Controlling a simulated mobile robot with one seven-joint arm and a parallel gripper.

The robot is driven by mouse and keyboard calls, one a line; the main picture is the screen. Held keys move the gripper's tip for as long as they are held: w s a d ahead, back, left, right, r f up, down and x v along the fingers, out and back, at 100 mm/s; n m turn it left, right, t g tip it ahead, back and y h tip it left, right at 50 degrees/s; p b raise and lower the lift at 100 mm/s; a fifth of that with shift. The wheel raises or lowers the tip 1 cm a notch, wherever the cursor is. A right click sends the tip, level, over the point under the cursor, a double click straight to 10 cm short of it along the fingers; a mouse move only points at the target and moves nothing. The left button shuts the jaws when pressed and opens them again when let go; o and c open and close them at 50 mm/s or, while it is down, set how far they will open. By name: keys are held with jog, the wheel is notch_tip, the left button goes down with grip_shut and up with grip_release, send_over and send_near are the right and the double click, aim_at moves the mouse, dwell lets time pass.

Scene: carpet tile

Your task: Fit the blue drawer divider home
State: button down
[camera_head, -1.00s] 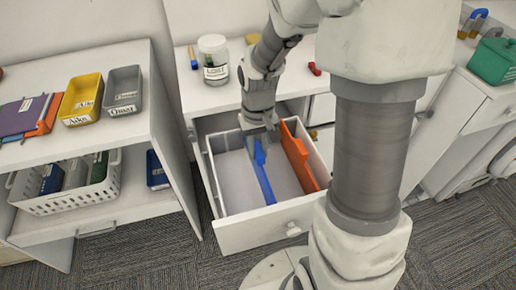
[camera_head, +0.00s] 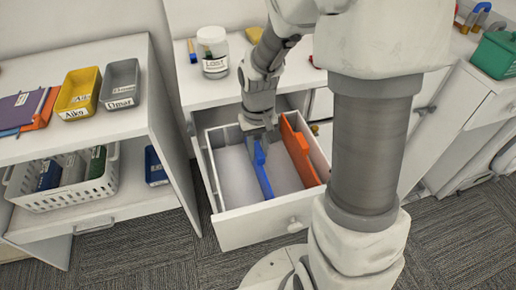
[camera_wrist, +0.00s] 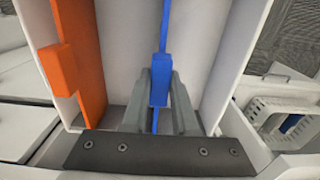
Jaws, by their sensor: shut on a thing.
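The blue divider (camera_head: 264,178) stands lengthwise in the open white drawer (camera_head: 262,228), left of the orange divider (camera_head: 298,152). My gripper (camera_head: 257,138) reaches down over the far part of the drawer and is shut on the blue divider's raised grip. In the wrist view, my gripper's two grey fingers (camera_wrist: 159,102) close on either side of the blue grip (camera_wrist: 159,86). The orange divider (camera_wrist: 80,60) shows at the left there, apart from my fingers. I cannot tell whether the blue divider's lower edge touches the drawer floor; its far end is hidden by my gripper.
A jar labelled LOST (camera_head: 213,52) stands on the cabinet top behind the drawer. A shelf at the left bears a yellow tray (camera_head: 78,93), a grey tray (camera_head: 120,85) and a white basket (camera_head: 66,190).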

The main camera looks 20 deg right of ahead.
jog(key=c, duration=0.6)
grip_release()
notch_tip(320, 180, up, 17)
jog(key=p, duration=0.3)
jog(key=shift+r+p, duration=0.15)
jog(key=shift+p, duration=0.2)
jog(key=s+r+t+p, duration=0.5)
jog(key=s+r, duration=0.6)
jog(key=s, duration=0.3)
jog(key=shift+r+t, duration=0.25)
jog(key=shift+t, duration=0.05)
